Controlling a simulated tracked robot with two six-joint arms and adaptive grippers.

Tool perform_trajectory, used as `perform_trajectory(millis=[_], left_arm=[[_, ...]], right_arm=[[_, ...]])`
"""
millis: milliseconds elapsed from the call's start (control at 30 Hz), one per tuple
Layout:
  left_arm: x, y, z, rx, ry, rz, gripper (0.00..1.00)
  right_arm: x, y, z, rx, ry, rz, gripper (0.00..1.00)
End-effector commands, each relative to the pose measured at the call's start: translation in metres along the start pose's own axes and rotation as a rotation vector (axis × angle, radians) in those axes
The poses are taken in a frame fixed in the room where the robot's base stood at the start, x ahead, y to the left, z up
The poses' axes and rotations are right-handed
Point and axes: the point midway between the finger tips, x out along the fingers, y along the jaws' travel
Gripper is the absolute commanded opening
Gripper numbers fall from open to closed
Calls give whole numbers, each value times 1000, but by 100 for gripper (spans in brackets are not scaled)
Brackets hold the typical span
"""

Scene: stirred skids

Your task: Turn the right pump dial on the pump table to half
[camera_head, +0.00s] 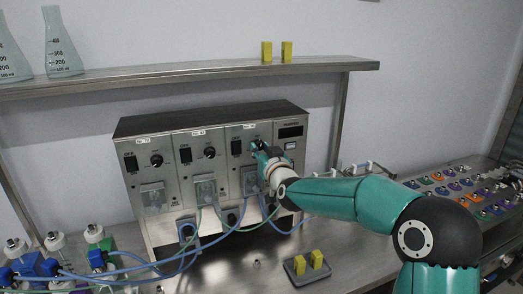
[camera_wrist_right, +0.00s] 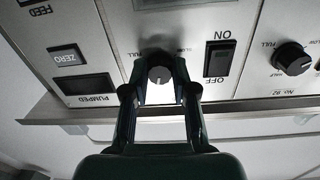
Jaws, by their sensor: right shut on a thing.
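The pump unit (camera_head: 218,132) is a grey metal box with several switches and black dials on its front, standing on the metal pump table (camera_head: 235,262). The right pump dial (camera_wrist_right: 159,74) is black and sits between the two fingers of my right gripper (camera_wrist_right: 159,72) in the wrist view. My right gripper is shut on it. In the head view my right gripper (camera_head: 258,146) reaches the right panel and covers most of that dial. The dial's pointer mark is too small to read surely. My left gripper is not in view.
The middle dial (camera_head: 209,152) and left dial (camera_head: 156,160) are free, with black switches (camera_head: 185,155) beside them. Blue tubes (camera_head: 190,258) loop in front. A grey tray with yellow blocks (camera_head: 308,265) lies below my right arm. A shelf (camera_head: 190,75) runs above.

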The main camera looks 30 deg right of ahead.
Motion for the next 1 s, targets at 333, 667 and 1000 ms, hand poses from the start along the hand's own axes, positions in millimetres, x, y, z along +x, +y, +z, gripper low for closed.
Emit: perform_trajectory(millis=[333,667,1000], left_arm=[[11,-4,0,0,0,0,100],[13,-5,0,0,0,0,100],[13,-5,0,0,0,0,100]], right_arm=[[0,0,2,-183,7,-1,0],[0,0,0,-280,10,-2,0],[0,0,0,-278,10,-2,52]])
